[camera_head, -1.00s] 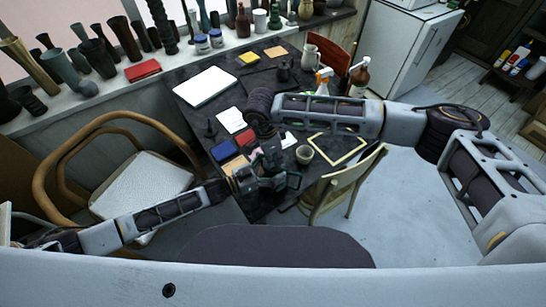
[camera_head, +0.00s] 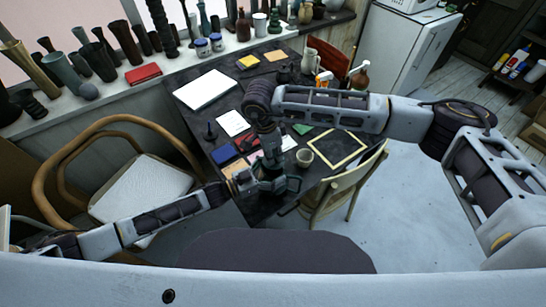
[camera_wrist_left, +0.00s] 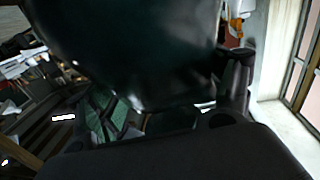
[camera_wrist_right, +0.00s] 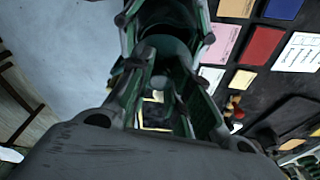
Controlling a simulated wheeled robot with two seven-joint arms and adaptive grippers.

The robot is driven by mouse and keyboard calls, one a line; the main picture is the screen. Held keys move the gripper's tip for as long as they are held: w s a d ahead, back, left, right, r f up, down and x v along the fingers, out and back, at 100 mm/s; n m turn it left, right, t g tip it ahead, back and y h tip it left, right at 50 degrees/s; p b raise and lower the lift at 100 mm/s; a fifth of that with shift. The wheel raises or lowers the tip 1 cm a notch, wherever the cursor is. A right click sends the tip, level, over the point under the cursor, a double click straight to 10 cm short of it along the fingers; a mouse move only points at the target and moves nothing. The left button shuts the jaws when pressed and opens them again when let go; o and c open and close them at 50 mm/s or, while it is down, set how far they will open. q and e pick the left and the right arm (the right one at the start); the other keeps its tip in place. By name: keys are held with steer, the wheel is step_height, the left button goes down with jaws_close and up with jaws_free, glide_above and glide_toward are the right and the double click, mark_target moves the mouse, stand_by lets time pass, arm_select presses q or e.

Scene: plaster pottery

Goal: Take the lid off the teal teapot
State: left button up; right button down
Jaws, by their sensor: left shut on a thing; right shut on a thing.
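The dark teal teapot (camera_head: 280,187) is above the near edge of the dark table, small and partly hidden by my grippers. My left gripper (camera_head: 250,186) is shut on it from the left. In the left wrist view the glossy teapot body (camera_wrist_left: 140,50) fills the upper middle. My right gripper (camera_head: 266,143) comes down over the teapot from above and is shut on the lid. The round teal lid (camera_wrist_right: 168,48) shows between its fingers in the right wrist view. I cannot tell whether the lid is clear of the pot's rim.
A wooden chair (camera_head: 345,190) stands at the right, an armchair (camera_head: 140,185) at the left. Vases line the windowsill.

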arm_select(q)
steer(key=shift+f, duration=0.15)
steer(key=o, duration=1.4)
steer(key=shift+s+a, duration=0.1)
steer(key=shift+a, duration=0.05)
steer(key=shift+v, duration=5.8)
